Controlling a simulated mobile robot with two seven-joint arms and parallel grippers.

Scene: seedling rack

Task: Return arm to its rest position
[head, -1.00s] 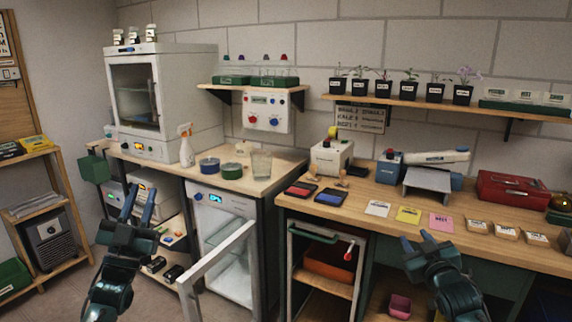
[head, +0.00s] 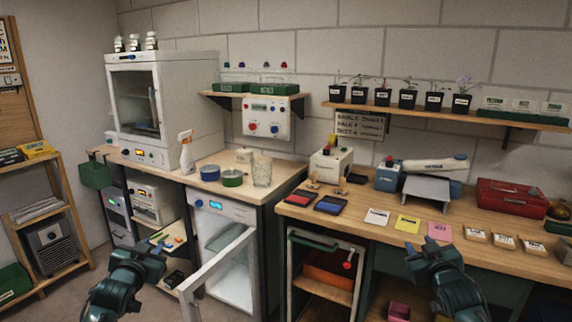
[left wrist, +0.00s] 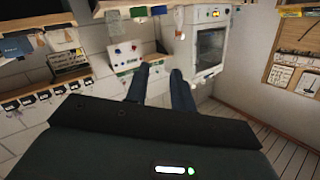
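My left gripper (head: 137,254) is at the lower left of the head view, in front of the left bench and left of the open fridge door (head: 214,264). In the left wrist view its two fingers (left wrist: 160,84) are apart with nothing between them. My right gripper (head: 427,250) is at the lower right of the head view, in front of the right bench. Its fingers look spread, and I see nothing held between them.
The small white fridge (head: 222,209) stands open, its door swung out near my left arm. A wooden bench (head: 468,255) carries ink pads, coloured cards and a red toolbox (head: 510,198). A wooden shelf (head: 425,104) holds potted seedlings. Floor shows at left.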

